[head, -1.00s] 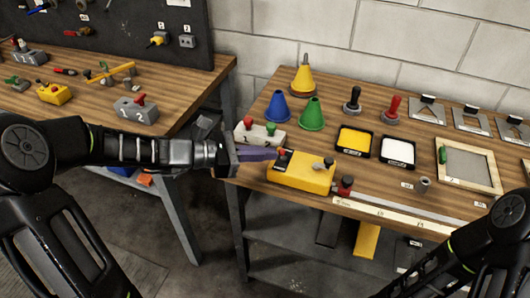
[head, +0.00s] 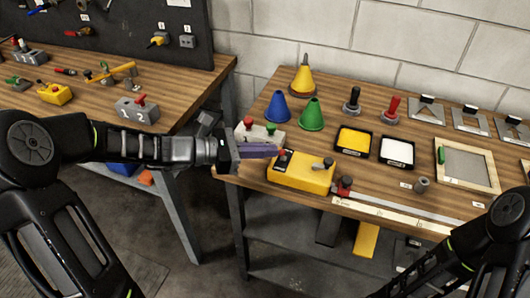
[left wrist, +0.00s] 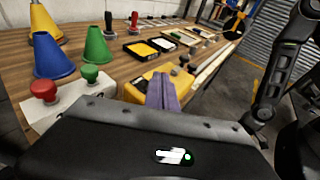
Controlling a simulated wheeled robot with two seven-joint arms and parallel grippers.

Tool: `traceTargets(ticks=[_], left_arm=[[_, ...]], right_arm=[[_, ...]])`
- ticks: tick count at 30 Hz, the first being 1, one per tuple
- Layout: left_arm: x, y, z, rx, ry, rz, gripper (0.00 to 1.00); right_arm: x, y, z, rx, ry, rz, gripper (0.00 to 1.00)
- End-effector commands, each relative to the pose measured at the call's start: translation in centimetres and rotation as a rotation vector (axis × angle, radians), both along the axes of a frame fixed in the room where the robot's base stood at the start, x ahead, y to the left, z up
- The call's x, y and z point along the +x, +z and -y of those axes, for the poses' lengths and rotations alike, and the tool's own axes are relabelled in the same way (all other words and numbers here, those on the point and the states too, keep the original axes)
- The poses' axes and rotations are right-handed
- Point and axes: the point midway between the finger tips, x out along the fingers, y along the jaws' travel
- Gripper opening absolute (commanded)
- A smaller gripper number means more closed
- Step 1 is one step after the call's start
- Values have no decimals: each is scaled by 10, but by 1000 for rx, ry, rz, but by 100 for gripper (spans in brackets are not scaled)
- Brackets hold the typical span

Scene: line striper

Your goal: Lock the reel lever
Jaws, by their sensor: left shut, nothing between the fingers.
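The yellow reel box (head: 300,176) sits near the front left edge of the right-hand bench.
A pale block with a red knob (head: 248,122) and a green knob (head: 271,128) sits just behind my left fingers. Blue (head: 277,108) and green (head: 312,114) cones stand behind it.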

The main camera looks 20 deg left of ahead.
Motion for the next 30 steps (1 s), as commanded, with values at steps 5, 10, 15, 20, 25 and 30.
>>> traceTargets(ticks=[5, 10, 15, 20, 25, 30], left_arm=[[2, 2, 1, 0, -1, 0, 0], [4, 3, 1, -1, -1, -1, 0], [7, 5, 1, 0, 0, 0, 0], [10, 7, 1, 0, -1, 1, 0], [14, 8, 1, -1, -1, -1, 0], [18, 10, 2, -1, -2, 0, 0]], right_arm=[[0, 2, 0, -1, -1, -1, 0], [0, 4, 0, -1, -1, -1, 0], [-1, 6, 0, -2, 0, -3, 0], [-1, 8, 0, -3, -1, -3, 0], [-1, 10, 1, -2, -1, -4, 0], [-1, 11, 1, -3, -2, -4, 0]])
